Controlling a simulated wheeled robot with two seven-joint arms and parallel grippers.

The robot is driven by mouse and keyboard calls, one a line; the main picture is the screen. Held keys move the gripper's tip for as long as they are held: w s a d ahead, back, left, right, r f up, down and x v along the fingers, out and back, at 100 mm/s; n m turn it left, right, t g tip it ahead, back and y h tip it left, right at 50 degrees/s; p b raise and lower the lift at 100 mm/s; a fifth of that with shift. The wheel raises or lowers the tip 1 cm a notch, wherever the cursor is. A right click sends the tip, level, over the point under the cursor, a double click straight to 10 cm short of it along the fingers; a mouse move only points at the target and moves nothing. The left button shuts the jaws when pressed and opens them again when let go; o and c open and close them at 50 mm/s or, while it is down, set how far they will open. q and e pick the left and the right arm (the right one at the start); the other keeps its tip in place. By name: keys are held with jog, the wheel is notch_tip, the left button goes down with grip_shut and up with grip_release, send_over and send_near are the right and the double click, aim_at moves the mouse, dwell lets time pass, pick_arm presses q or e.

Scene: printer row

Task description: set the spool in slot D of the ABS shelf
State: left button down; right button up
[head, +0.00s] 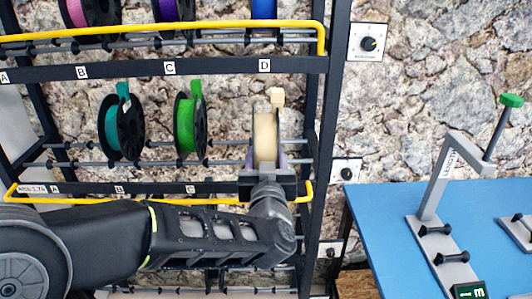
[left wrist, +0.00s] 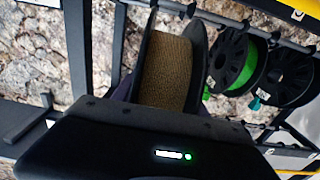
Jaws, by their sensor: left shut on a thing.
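The spool (head: 265,137) has cream filament and a cream tab on top. It stands upright at the right end of the middle shelf, right of the green spool. My left gripper (head: 267,172) is shut on it from the front; the left wrist view shows its filament (left wrist: 170,70) as brown between dark flanges. The ABS shelf's front rail (head: 150,189) carries an ABS tag and letters A, B and C; the spot right of C is hidden behind my gripper. I cannot tell whether the spool rests on the shelf's bars. My right gripper is not in view.
A teal spool (head: 122,127) and a green spool (head: 188,125) stand on the same shelf, to the left. Pink, purple and blue spools (head: 263,9) sit above. A yellow bar (head: 306,192) and black post (head: 327,120) bound the right. A blue table (head: 385,230) holds a lever stand.

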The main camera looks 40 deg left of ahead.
pick_arm(q)
jog(key=shift+w+a+r+p, duration=0.25)
jog(key=shift+w+a+p, duration=0.35)
jog(key=shift+p, duration=1)
jog(key=shift+w+a+r+p, duration=0.3)
jog(key=shift+w+p, duration=0.45)
jog(key=shift+p, duration=0.8)
jog(key=shift+w+a+f, duration=0.25)
jog(key=shift+f, duration=0.1)
jog(key=f+b+x, duration=0.2)
jog(key=f+x, duration=0.1)
jog(key=x, duration=1)
jog(key=shift+w+a, duration=0.2)
jog(key=c, duration=0.5)
grip_release()
jog(key=shift+f, duration=0.1)
